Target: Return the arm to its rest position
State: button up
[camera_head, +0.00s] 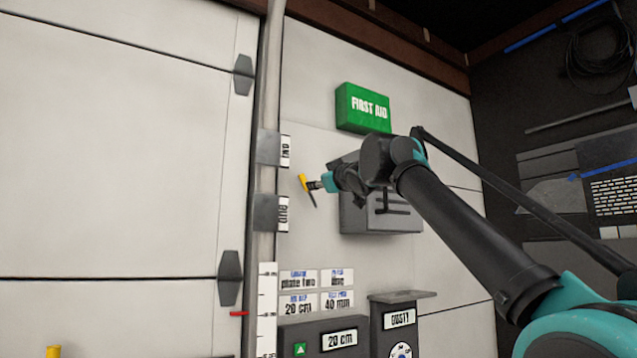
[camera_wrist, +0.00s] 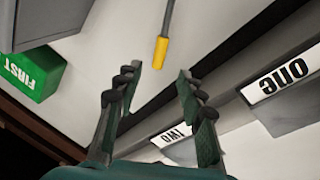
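My arm reaches from the lower right of the head view up to the wall, with its teal end and my gripper (camera_head: 315,185) in front of a grey wall box (camera_head: 352,218). In the wrist view my gripper (camera_wrist: 158,76) is open, its two dark fingers apart with no object gripped between them. A thin grey rod with a yellow end (camera_wrist: 160,52) shows beyond the fingertips. In the head view a yellow piece (camera_head: 302,183) with a dark rod shows close to the fingertips; whether they touch is hard to tell.
A green first aid box (camera_head: 364,107) is above the arm. Labelled grey plates (camera_head: 267,213) stick out along a post to the left. Below are a white scale (camera_head: 267,310), a "20 cm" box (camera_head: 318,329) and another labelled box (camera_head: 402,300). Cables and dark panels are at right.

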dwell(0.4)
jog(key=w+d+f+m+g+h, duration=0.1)
jog(key=w+d+f+m+h, duration=0.2)
jog(key=f, duration=0.7)
jog(key=w+d+f+m+g+h, duration=0.15)
jog(key=d+f, duration=0.35)
jog(key=f, duration=0.5)
jog(key=w+d+f+m+h, duration=0.2)
jog(key=d+f+h, duration=0.15)
jog(key=f, duration=0.65)
jog(key=s+d+f+m+g+h, duration=0.1)
jog(key=s+d+f, duration=0.15)
jog(key=f, duration=0.55)
jog(key=s+d+f+m+g, duration=0.1)
jog(key=d+f+g, duration=0.15)
jog(key=f, duration=0.55)
jog(key=s+d+f+m+g, duration=0.1)
jog(key=s+d+f+g, duration=0.15)
jog(key=s+f, duration=0.55)
jog(key=s+d+f+m+g, duration=0.1)
jog(key=s+d+f, duration=0.2)
jog(key=f, duration=0.9)
jog(key=s+f+g, duration=0.4)
jog(key=s+f, duration=1.4)
jog(key=s, duration=0.2)
jog(key=shift+s+d+f+m, duration=0.15)
jog(key=shift+s+f+m, duration=0.1)
jog(key=shift+f+m, duration=0.15)
